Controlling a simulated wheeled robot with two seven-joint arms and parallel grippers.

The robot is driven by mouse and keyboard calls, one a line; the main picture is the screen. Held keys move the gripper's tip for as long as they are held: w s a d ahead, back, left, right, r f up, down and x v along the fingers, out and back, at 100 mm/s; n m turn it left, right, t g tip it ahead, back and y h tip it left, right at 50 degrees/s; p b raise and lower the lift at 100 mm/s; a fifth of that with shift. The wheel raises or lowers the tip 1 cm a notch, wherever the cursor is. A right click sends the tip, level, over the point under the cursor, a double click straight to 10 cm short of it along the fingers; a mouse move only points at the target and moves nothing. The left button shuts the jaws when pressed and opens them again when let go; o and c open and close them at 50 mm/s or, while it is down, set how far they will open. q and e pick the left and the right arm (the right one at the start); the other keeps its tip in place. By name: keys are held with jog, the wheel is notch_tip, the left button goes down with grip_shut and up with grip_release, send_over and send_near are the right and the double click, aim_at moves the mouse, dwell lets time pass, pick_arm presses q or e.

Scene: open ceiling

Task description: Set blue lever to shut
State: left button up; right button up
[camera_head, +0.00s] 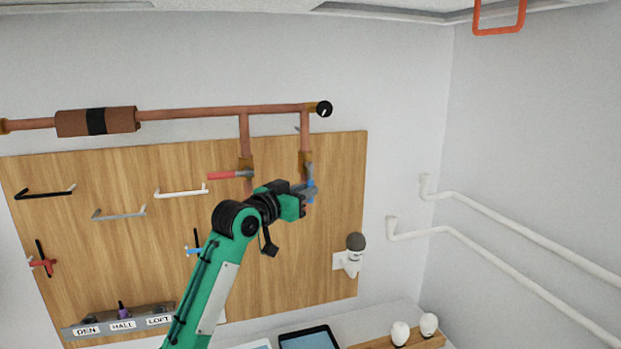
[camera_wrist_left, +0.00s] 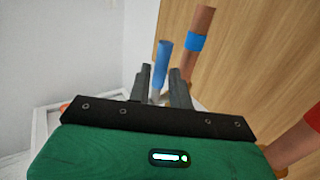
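The blue lever (camera_head: 312,186) is on the right copper pipe branch (camera_head: 305,140), in the upper right of the wooden board. In the left wrist view the blue lever (camera_wrist_left: 163,58) stands out as a blue rod beside a copper pipe with a blue band (camera_wrist_left: 196,42). My left gripper (camera_head: 303,192) is at the lever, and its arm partly hides the lower pipe. In the wrist view its two fingers (camera_wrist_left: 161,88) are apart, with the lever's rod between them; firm contact is not visible. My right gripper is not in view.
A red lever (camera_head: 224,175) sits on the left pipe branch, close to my left wrist. Several bar handles (camera_head: 181,193) and a switch strip (camera_head: 122,325) are on the board. A grey-topped white fixture (camera_head: 352,256) is at lower right. White rails (camera_head: 520,235) run along the right wall.

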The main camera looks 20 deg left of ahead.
pick_arm(q)
jog(key=shift+p+x, duration=0.3)
jog(key=shift+x, duration=0.7)
jog(key=shift+w+d, duration=0.15)
jog(key=shift+w, duration=0.15)
jog(key=shift+c, duration=0.2)
grip_shut()
